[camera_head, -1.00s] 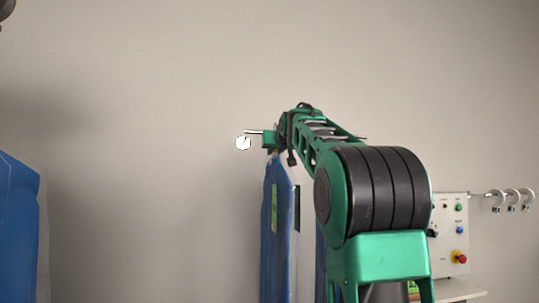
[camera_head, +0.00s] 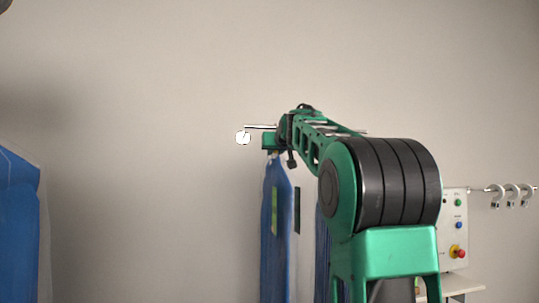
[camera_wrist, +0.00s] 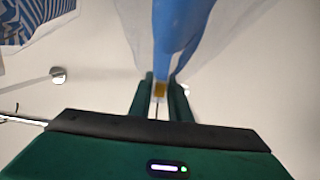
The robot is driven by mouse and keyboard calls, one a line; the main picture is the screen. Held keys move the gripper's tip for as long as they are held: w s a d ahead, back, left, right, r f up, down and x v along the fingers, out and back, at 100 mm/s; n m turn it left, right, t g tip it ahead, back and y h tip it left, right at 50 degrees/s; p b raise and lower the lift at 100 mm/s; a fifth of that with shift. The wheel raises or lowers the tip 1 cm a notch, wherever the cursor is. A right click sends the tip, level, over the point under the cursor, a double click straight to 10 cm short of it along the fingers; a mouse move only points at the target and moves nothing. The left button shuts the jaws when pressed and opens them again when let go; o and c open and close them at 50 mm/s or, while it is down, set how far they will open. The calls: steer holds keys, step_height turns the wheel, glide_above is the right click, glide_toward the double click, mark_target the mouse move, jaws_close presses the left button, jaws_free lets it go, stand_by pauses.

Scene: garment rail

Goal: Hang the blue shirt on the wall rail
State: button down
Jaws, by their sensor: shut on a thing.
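The blue shirt (camera_head: 281,235) hangs below my gripper (camera_head: 270,142) in the head view, in front of the wall. In the wrist view the blue shirt (camera_wrist: 180,25) stretches away from the fingertips. My gripper (camera_wrist: 160,88) is shut on a small brass-coloured piece at the top of the shirt's hanger. A pale rail (camera_head: 260,127) with a white round end (camera_head: 243,138) shows beside the gripper. Whether the hanger touches the rail cannot be told.
A striped blue garment (camera_wrist: 40,20) and a rod with a round end (camera_wrist: 58,75) are at the wrist view's left. In the head view, a blue object (camera_head: 18,220) stands far left. A control box (camera_head: 455,228) and several hooks (camera_head: 511,194) are at right.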

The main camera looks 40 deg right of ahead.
steer(key=c, duration=1.6)
jaws_free()
steer(key=shift+o, duration=0.2)
steer(key=v, duration=1)
steer(key=shift+s+a, duration=0.2)
steer(key=shift+s, duration=0.1)
steer(key=shift+o, duration=1)
